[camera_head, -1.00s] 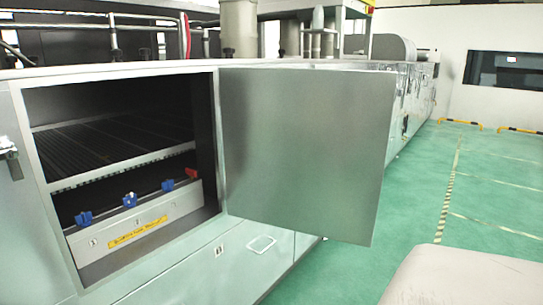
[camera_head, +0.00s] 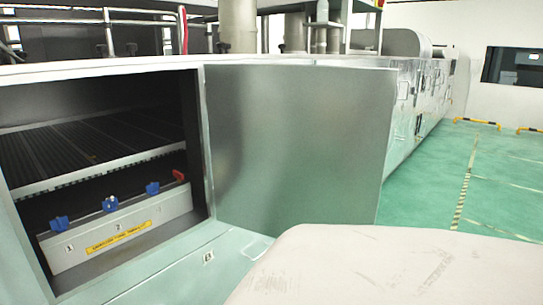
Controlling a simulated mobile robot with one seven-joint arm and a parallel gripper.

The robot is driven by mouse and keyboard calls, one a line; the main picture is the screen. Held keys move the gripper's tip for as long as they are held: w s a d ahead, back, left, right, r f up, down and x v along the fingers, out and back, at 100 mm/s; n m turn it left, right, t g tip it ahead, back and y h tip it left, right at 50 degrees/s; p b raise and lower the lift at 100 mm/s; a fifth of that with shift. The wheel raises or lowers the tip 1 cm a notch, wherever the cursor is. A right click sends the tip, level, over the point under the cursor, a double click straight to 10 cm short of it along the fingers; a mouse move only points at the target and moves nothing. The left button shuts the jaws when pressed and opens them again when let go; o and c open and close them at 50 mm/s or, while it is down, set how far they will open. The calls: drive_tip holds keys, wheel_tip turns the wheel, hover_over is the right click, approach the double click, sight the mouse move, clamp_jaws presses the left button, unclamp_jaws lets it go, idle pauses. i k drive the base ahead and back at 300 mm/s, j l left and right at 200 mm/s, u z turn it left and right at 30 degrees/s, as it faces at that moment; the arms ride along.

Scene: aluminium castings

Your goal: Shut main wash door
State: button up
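The main wash door (camera_head: 300,150) is a flat grey metal panel. It stands open, hinged at the right edge of the machine's opening and swung out to the right. The wash compartment (camera_head: 90,130) at the left is uncovered, with a dark slatted rack inside. Below the rack is a light box front (camera_head: 115,230) with blue handles, one red handle and a yellow label. My gripper is not in view.
A pale rounded surface, which seems to be part of my own body, fills the lower right and hides the door's lower corner area. Green floor (camera_head: 480,190) with striped lines is clear at the right. Yellow-black low barriers (camera_head: 478,121) stand at the back.

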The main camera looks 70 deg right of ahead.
sight(291, 145)
drive_tip(key=k+l, duration=0.1)
drive_tip(key=l, duration=0.3)
drive_tip(key=k+l+u, duration=0.15)
drive_tip(key=l, duration=0.25)
drive_tip(key=k+l, duration=0.1)
drive_tip(key=l, duration=0.3)
drive_tip(key=k+l+u, duration=0.15)
drive_tip(key=l, duration=0.25)
drive_tip(key=k+l, duration=0.1)
drive_tip(key=l, duration=0.3)
drive_tip(key=k+l, duration=0.15)
drive_tip(key=l, duration=0.25)
drive_tip(key=k+l, duration=0.15)
drive_tip(key=l, duration=0.25)
drive_tip(key=k+l, duration=0.15)
drive_tip(key=l, duration=0.25)
drive_tip(key=k+l+u, duration=0.1)
drive_tip(key=l, duration=0.3)
drive_tip(key=k+l, duration=0.2)
drive_tip(key=l, duration=0.15)
drive_tip(key=k+l, duration=0.2)
drive_tip(key=l, duration=0.25)
drive_tip(key=k+l+z, duration=0.15)
drive_tip(key=k+z, duration=0.2)
drive_tip(key=k+l, duration=0.05)
drive_tip(key=k, duration=0.05)
